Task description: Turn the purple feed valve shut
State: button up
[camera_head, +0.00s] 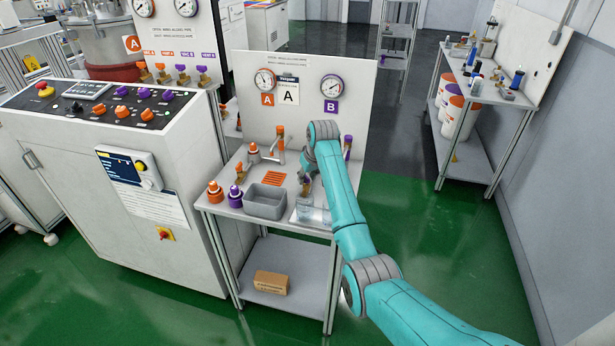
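My gripper (304,178) is at the small bench under gauge B, at the end of my teal arm. It is small here and partly hidden by my wrist, so I cannot tell whether its fingers are open or shut. A brass-coloured fitting shows right by it; I cannot tell whether they touch. An upright fitting with a purple top (347,145) stands to the right of my wrist, near the back panel. My arm may hide part of the purple feed valve, and its handle's setting is not readable.
A clear container (306,212) is beside the bin. An orange-handled tap (281,140) rises behind. The control console (110,180) stands left; green floor is clear at right.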

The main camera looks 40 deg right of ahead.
grip_shut()
